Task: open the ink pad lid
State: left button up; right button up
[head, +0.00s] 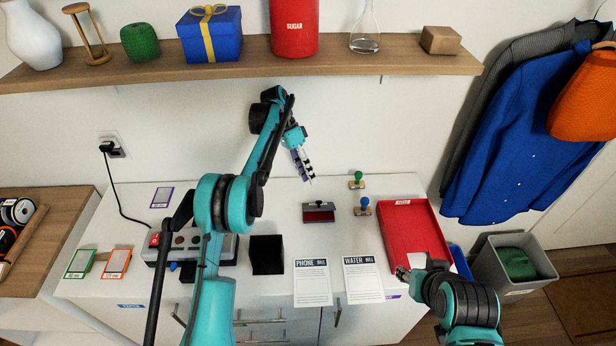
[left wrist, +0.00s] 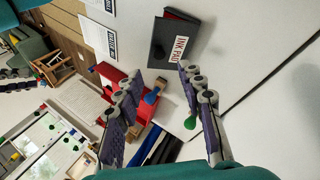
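The ink pad (head: 319,216) sits on the white cabinet top, its red pad surface showing to the head camera and its dark lid raised at the back. In the left wrist view the dark lid (left wrist: 167,40) shows its INK PAD label, with a strip of red beyond its edge. My left gripper (head: 309,181) is above and behind the ink pad, apart from it. In the left wrist view its fingers (left wrist: 161,77) are spread with nothing between them. My right gripper (head: 406,274) is by the red tray's front left corner; its fingers are too small to read.
A green-handled stamp (head: 357,178) and a blue-handled stamp (head: 363,206) stand right of the ink pad. The red tray (head: 417,235) lies farther right. Two printed sheets, PHONE BILL (head: 312,284) and WATER BILL (head: 362,281), lie in front. A wooden shelf (head: 240,68) hangs above.

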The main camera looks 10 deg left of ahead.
aim_at(318, 203)
pick_arm(q)
jog(key=s+d+n+t+y+p, duration=0.1)
jog(key=n+p, duration=0.2)
jog(key=n, duration=0.1)
jog(key=s+d+r+n+t+y+p, duration=0.1)
jog(key=d+n+y+p, duration=0.1)
jog(key=n+p, duration=0.2)
jog(key=s+d+n+t+y+p, duration=0.1)
jog(key=n+t+y+p, duration=0.1)
jog(key=n+p, duration=0.1)
jog(key=shift+s+d+r+n+p, duration=0.15)
jog(key=shift+s+r+n+p, duration=0.1)
jog(key=shift+r+n+p, duration=0.25)
jog(key=shift+f, duration=0.25)
notch_tip(318, 203, down, 8)
jog(key=shift+r+b, duration=0.1)
jog(key=shift+b, duration=0.6)
grip_shut()
